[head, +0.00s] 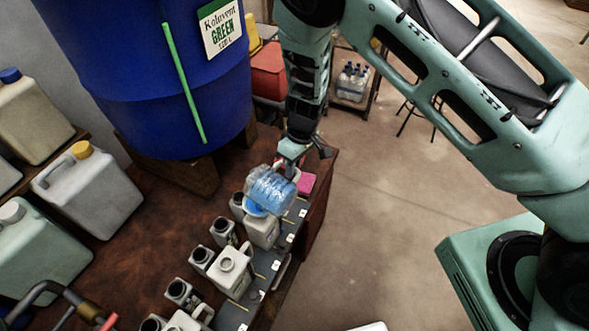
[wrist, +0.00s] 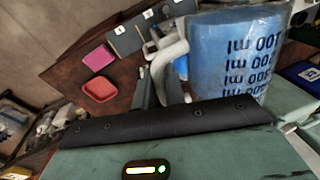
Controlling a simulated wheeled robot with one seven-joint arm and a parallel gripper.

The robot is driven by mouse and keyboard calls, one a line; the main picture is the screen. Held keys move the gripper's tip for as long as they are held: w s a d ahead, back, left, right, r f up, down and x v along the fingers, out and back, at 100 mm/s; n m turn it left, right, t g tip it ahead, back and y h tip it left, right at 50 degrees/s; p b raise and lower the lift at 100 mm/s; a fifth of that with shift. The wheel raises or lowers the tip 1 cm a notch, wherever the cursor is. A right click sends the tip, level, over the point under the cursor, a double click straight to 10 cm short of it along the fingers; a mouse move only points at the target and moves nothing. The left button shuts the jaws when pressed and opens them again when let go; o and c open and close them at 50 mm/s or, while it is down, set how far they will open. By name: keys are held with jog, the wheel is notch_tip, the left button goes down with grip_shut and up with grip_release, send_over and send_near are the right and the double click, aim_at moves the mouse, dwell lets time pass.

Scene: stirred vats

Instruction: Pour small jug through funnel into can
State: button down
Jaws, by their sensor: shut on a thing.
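The small jug (head: 271,187) is clear with blue liquid in it and looks tilted in the head view. In the wrist view the jug (wrist: 236,52) shows printed ml marks that read upside down. My gripper (head: 290,166) is shut on the jug's pale handle (wrist: 168,62). The jug hangs over a pale can (head: 262,231) near the table's front edge. A bright blue round part (head: 256,208) shows at the jug's lower end, above the can; I cannot tell whether it is the funnel or liquid. The can's mouth is hidden.
More pale cans (head: 231,270) with dark necks stand in a row on the table (head: 122,234). A big blue vat (head: 150,95) stands behind. Large canisters (head: 88,190) are at left. A pink block (wrist: 98,58) and a red dish (wrist: 99,89) lie nearby.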

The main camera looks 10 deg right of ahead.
jog(key=shift+w+a+r+g+h, duration=0.25)
jog(key=shift+g+h, duration=0.1)
jog(key=shift+g, duration=0.15)
jog(key=shift+w+a+r+g+h, duration=0.1)
jog(key=shift+w+r+g+h, duration=0.2)
jog(key=shift+g, duration=0.2)
jog(key=shift+w+a+r+m+g+h, duration=0.15)
jog(key=shift+w+a+r+g+h, duration=0.15)
jog(key=shift+g+h, duration=0.3)
jog(key=shift+w+a+r+m+g+h, duration=0.15)
jog(key=shift+w+a+g+h, duration=0.2)
jog(key=shift+g+h, duration=0.25)
dwell(0.8)
